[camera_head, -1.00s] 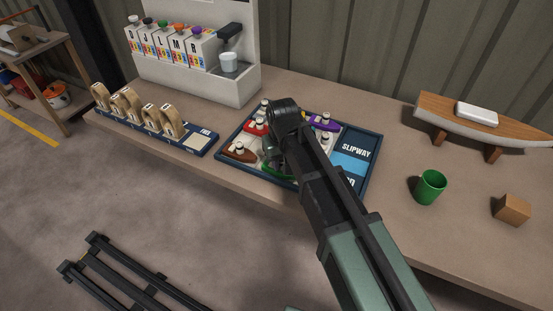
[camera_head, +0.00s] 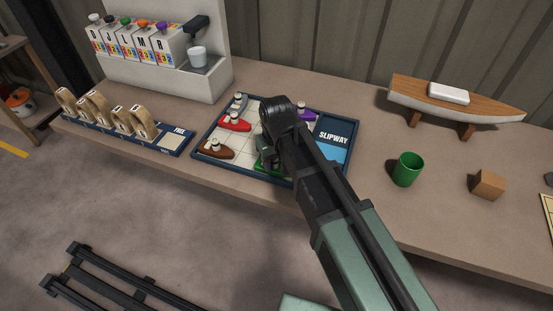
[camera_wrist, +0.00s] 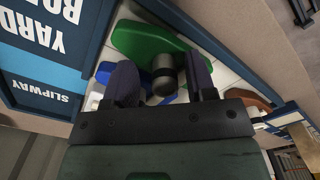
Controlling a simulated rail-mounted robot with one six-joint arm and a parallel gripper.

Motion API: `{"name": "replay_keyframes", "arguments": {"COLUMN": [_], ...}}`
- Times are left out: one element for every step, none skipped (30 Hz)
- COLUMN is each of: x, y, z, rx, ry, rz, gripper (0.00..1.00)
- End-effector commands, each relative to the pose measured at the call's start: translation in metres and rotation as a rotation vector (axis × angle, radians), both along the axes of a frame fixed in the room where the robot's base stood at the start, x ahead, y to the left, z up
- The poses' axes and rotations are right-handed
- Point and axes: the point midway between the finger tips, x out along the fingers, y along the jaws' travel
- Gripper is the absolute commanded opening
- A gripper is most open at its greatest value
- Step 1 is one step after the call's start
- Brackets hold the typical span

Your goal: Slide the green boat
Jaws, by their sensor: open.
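The green boat (camera_wrist: 145,40) lies on the puzzle board, and its upright dark knob (camera_wrist: 165,72) stands between my fingers in the wrist view. My gripper (camera_wrist: 163,80) is open, one finger on each side of the knob; I cannot tell whether either touches it. In the head view, the green boat (camera_head: 262,168) shows only partly at the board's front edge, under my gripper (camera_head: 266,156). The board (camera_head: 198,149) has a blue panel at its right end marked SLIPWAY (camera_head: 334,137). A blue boat (camera_wrist: 170,98) shows partly behind my fingers.
On the board's left are a brown boat (camera_head: 217,154), a red boat (camera_head: 236,124) and a grey boat (camera_head: 238,101). A purple boat (camera_head: 312,114) lies at the back. A green cup (camera_head: 408,170), a wooden block (camera_head: 488,185) and a model boat (camera_head: 455,107) stand to the right.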

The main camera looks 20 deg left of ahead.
Motion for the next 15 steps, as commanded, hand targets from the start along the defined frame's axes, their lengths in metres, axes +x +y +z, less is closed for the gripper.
{"name": "replay_keyframes", "arguments": {"x": [0.000,0.000,0.000,0.000,0.000,0.000,0.000,0.000,0.000,0.000,0.000,0.000,0.000,0.000,0.000], "y": [0.000,0.000,0.000,0.000,0.000,0.000,0.000,0.000,0.000,0.000,0.000,0.000,-0.001,-0.001,-0.001], "z": [0.004,0.007,0.013,0.018,0.024,0.032,0.040,0.048,0.059,0.067,0.075,0.085,0.091,0.097,0.104], "rx": [0.000,0.000,0.000,0.000,0.000,0.000,0.000,0.000,0.000,0.000,0.000,0.000,0.000,0.000,0.000], "ry": [0.000,0.000,0.000,0.000,0.000,0.000,0.000,0.000,0.000,0.000,0.000,0.000,0.000,0.000,0.000], "rz": [0.000,0.000,0.000,0.000,0.000,0.000,0.000,0.000,0.000,0.000,0.000,0.000,-0.001,-0.001,-0.001], "gripper": [0.51,0.51,0.51,0.51,0.51,0.51,0.51,0.51,0.51,0.51,0.51,0.51,0.51,0.51,0.51]}}
